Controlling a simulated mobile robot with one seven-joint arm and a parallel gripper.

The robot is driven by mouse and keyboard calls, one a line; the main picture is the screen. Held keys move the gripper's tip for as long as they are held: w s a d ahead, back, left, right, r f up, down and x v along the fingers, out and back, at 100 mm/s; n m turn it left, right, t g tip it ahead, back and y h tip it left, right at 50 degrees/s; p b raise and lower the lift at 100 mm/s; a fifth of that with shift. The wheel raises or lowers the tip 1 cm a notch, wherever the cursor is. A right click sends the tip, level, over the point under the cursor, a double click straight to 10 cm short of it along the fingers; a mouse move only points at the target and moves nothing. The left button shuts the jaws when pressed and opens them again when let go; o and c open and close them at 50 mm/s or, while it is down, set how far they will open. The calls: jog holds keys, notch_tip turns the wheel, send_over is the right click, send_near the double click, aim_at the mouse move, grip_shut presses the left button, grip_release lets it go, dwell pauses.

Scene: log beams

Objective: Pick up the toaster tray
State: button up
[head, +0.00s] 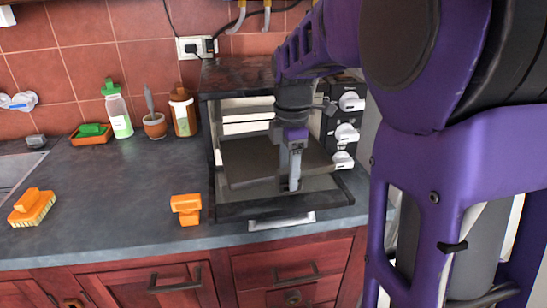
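The toaster oven (237,76) stands at the back right of the counter with its door (240,210) folded down toward the front. A dark flat tray (250,158) shows inside the open oven, partly hidden behind my gripper. My gripper (291,187) points down in front of the oven opening, over the lowered door and near the tray's front edge. Its fingers look close together, but the view is too small to tell whether they are open or hold the tray's edge.
An orange object (187,208) stands on the counter left of the oven door. A brown bottle (183,112), a small pot (155,126) and a clear bottle (119,112) stand along the back wall. The counter's middle left is free. Oven knobs (347,132) are right of my gripper.

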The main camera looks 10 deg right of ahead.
grip_shut()
jog(key=shift+r, duration=0.15)
